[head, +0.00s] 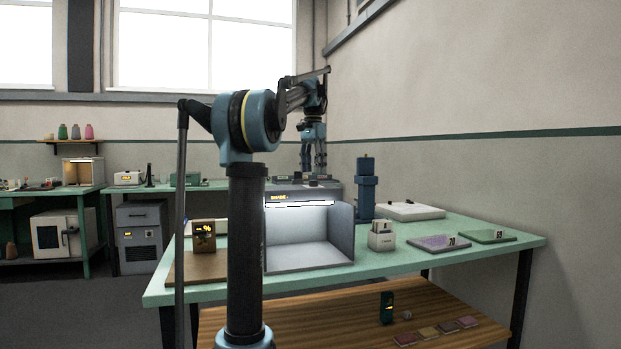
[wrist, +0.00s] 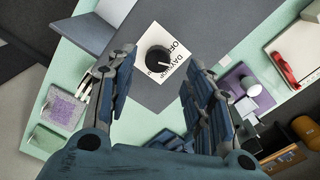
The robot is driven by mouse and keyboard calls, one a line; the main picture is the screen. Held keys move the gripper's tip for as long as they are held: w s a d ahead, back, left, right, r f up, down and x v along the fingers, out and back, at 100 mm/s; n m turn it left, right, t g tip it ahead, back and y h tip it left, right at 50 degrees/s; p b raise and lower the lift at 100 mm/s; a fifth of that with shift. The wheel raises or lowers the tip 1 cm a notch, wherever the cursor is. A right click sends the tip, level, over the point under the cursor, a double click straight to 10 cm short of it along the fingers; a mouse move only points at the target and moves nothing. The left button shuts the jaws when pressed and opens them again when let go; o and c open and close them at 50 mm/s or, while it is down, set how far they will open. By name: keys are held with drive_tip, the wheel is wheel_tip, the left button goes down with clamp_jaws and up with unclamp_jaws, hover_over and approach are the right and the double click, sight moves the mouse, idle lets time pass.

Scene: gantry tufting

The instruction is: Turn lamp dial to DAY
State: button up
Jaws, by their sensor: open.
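The lamp dial (wrist: 158,60) is a round black knob on a white label plate (wrist: 178,37) with black lettering. OFF and DAY can be read in the wrist view; the rest is unclear. A small light pointer mark shows toward the knob's lower right in that view; I cannot tell which label it lines up with. The plate lies on the grey top of the light booth (head: 309,255). My gripper (wrist: 159,66) is open, one finger on each side of the knob, apart from it in the picture. In the head view my gripper (head: 313,170) hangs downward over the booth's top.
The booth stands on a green table (head: 400,262). A brown board with a small display (head: 204,236) is left.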

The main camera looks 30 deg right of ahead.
wheel_tip(320, 180, up, 8)
drive_tip(key=shift+f, duration=0.15)
idle(0.7)
